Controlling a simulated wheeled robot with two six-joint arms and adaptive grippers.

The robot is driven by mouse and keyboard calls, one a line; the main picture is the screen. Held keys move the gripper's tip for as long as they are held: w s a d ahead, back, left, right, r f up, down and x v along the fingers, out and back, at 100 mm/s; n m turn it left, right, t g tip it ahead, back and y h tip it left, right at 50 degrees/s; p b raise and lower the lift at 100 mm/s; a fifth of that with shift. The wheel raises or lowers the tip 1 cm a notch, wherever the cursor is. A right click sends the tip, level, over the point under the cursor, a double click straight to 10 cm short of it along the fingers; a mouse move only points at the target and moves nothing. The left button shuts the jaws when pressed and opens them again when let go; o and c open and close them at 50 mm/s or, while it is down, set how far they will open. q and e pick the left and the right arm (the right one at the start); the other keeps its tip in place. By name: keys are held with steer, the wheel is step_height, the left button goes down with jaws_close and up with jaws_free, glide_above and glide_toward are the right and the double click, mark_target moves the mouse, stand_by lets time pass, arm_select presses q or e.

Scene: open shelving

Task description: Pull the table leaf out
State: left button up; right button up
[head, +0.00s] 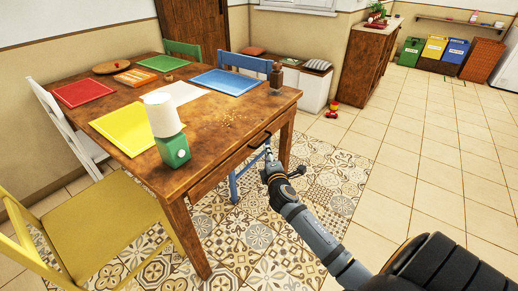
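The wooden table (215,135) stands at the left, with placemats on top. The edge of its leaf (222,165) faces me along the near right side, and a dark handle (259,140) sits on that edge. My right gripper (268,150) is at the table edge, just below and beside the handle. Its fingers are small and partly hidden, so I cannot tell whether they touch or hold the handle. The leaf looks flush with the table frame. My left gripper is not in view.
A green-based lamp (173,150) stands near the table's front edge, and a pepper mill (276,76) stands at the far right corner. A yellow chair (95,225), a white chair (75,130) and a blue chair (243,62) surround the table. The tiled floor (420,165) at right is clear.

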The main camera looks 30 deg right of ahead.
mark_target(264, 141)
steer(key=b+x, duration=0.1)
steer(key=x, duration=0.8)
steer(key=shift+w+d+f+b, duration=0.1)
steer(key=shift+w+d+b, duration=0.1)
steer(key=shift+w+b, duration=0.15)
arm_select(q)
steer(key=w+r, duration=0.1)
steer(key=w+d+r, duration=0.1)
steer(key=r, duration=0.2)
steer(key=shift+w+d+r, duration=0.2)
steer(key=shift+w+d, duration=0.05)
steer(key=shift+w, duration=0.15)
arm_select(e)
steer(key=shift+w+d, duration=0.15)
steer(key=shift+w, duration=0.15)
jaws_close()
